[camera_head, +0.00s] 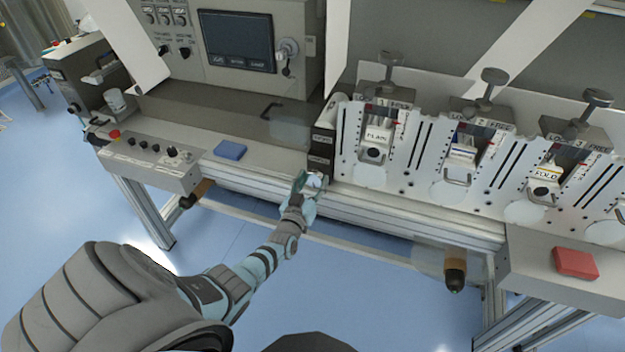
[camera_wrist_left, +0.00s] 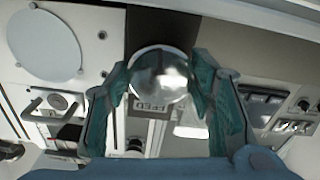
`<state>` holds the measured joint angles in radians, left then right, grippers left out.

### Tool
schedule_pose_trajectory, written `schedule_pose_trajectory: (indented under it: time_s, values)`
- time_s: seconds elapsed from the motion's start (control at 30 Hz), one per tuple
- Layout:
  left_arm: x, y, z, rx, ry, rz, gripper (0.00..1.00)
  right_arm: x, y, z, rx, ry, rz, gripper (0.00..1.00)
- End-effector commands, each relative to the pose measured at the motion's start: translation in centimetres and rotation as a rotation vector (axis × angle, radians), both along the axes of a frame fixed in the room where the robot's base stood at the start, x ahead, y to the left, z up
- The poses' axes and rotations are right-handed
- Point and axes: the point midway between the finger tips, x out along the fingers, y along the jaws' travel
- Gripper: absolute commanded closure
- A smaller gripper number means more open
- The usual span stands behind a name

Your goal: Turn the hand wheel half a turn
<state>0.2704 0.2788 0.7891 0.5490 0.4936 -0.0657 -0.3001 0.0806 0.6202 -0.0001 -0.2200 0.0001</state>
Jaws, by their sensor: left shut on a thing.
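The hand wheel seems to be the shiny round metal piece (camera_wrist_left: 160,80) in the middle of the left wrist view. A plate lettered FEED (camera_wrist_left: 151,105) shows partly below it. My left gripper (camera_wrist_left: 158,84) has its green-padded fingers on both sides of the metal piece and is shut on it. In the head view my left gripper (camera_head: 310,184) is at the front edge of the machine, just below a black label panel (camera_head: 321,155). There the fingers hide most of the metal piece. My right gripper is not in view.
White slotted plates with handles (camera_head: 372,150) stand to the right. A blue block (camera_head: 230,150) lies on the ledge to the left, beside a control box (camera_head: 150,160). A red block (camera_head: 575,262) is at the far right. The blue floor (camera_head: 350,290) in front is open.

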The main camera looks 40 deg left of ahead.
Motion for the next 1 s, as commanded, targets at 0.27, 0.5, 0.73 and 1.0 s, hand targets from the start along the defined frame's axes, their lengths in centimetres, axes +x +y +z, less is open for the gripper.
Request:
schedule_pose_trajectory:
  time_s: [0.27, 0.5, 0.73, 1.0]
  values:
    - [-0.05, -0.02, -0.1, 0.11, 0.043, -0.001, 0.79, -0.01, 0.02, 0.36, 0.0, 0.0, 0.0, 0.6]
    - [-0.03, -0.01, -0.09, 0.142, 0.052, 0.0, 0.79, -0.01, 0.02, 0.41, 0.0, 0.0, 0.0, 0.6]
    - [-0.02, -0.01, -0.08, 0.144, 0.052, 0.0, 0.79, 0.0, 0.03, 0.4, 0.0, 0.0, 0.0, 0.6]
    - [-0.01, 0.01, -0.04, 0.143, 0.051, 0.0, 0.31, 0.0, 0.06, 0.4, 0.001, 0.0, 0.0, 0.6]
